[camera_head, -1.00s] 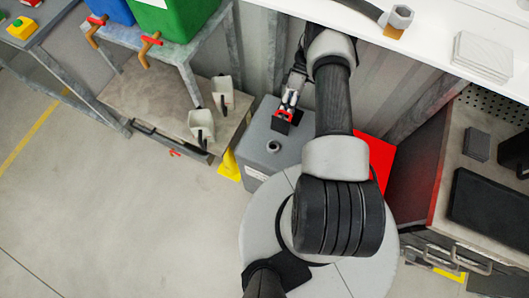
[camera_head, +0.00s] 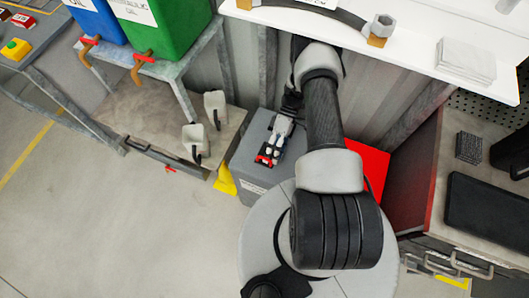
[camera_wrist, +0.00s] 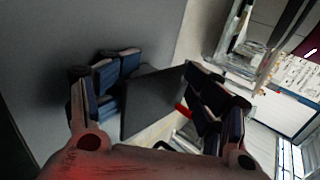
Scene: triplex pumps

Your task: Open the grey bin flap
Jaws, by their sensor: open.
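The grey bin (camera_head: 240,160) stands on the floor left of the red bin, partly covered by my arm and base. Its top looks flat. My gripper (camera_head: 268,158) is over the front part of its top, where it hides the small round grey fitting. In the wrist view my gripper (camera_wrist: 160,98) is open, with its two dark-padded fingers apart. A dark flat plate (camera_wrist: 150,102) shows between them; I cannot tell whether it is part of the flap. A plain grey surface (camera_wrist: 100,30) fills the upper left. Contact cannot be made out.
A red bin (camera_head: 374,168) is right of the grey one. A white shelf (camera_head: 350,28) overhangs the back. The floor at left is clear.

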